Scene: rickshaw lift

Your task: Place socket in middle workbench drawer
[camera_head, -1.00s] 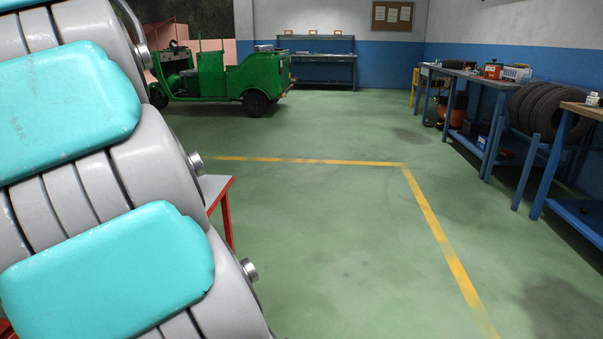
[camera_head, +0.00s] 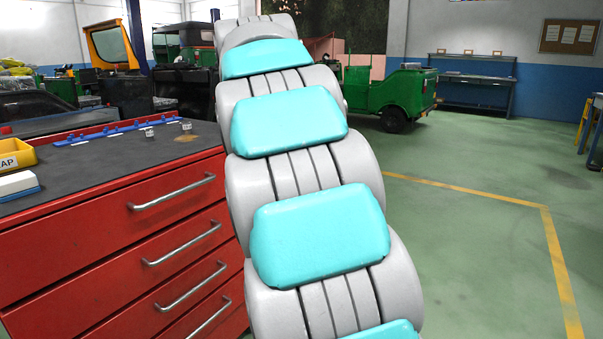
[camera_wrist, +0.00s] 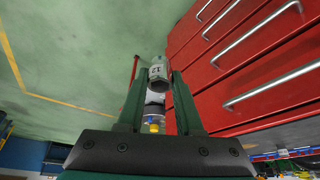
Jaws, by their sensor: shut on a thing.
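In the wrist view my gripper (camera_wrist: 158,88) is shut on a grey metal socket (camera_wrist: 158,70) marked "12", held between its two dark green fingers. A clear and yellow piece shows below the socket; I cannot tell what it is. The gripper is beside the red drawer fronts and apart from them. The red workbench (camera_head: 75,230) stands at the left in the head view, with several stacked drawers and long metal handles. The visible drawers all look shut. A drawer front (camera_wrist: 235,75) with its handle also shows in the wrist view. My gripper is out of sight in the head view.
On the grey benchtop are two small sockets (camera_head: 149,132) near a blue rail (camera_head: 115,132), a yellow bin (camera_head: 14,154) and a white box (camera_head: 17,186). A green vehicle (camera_head: 392,95) stands at the back. Open green floor (camera_head: 470,240) lies to the right.

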